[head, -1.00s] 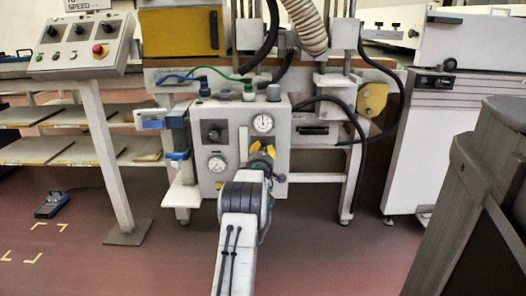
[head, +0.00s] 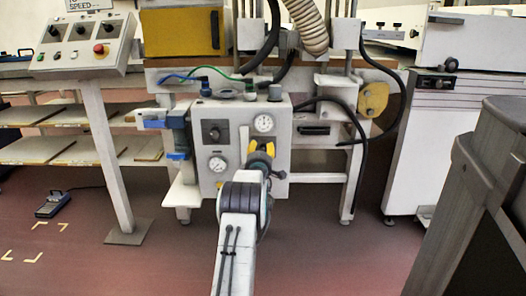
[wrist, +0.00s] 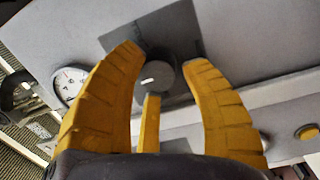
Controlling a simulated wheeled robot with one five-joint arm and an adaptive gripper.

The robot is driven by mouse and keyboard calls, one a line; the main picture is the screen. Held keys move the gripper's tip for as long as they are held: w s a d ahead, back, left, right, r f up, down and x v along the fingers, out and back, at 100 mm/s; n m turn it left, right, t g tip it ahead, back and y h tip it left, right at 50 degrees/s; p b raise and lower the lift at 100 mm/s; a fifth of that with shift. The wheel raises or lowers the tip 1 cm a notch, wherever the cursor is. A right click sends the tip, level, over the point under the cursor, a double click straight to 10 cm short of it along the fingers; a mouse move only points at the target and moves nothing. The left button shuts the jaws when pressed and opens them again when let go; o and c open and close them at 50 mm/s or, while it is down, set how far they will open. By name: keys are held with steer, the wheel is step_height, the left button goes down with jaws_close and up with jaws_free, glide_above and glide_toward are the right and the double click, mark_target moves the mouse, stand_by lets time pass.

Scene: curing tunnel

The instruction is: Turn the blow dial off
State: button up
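In the wrist view a dark round dial (wrist: 160,77) with a short white mark sits on a dark plate on the grey panel. The mark points left in that picture. My gripper (wrist: 165,58) is open. Its yellow fingers lie on either side of the dial, apart from each other; whether they touch it I cannot tell. A narrow yellow bar (wrist: 150,124) shows between the fingers, below the dial. In the head view my gripper (head: 261,149) is at the lower right of the grey control box (head: 236,108) and hides the panel behind it. No dial label is readable.
Another dark dial (head: 214,133) is at the box's upper left. Gauges sit at upper right (head: 263,123) and lower left (head: 217,164). Black hoses hang at right. A dark grey bin-like body (head: 485,170) is at near right.

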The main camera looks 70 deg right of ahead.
steer(key=shift+o, duration=1.3)
steer(key=shift+s+f, duration=0.1)
steer(key=shift+s, duration=0.1)
steer(key=v, duration=1.1)
steer(key=shift+a, duration=0.45)
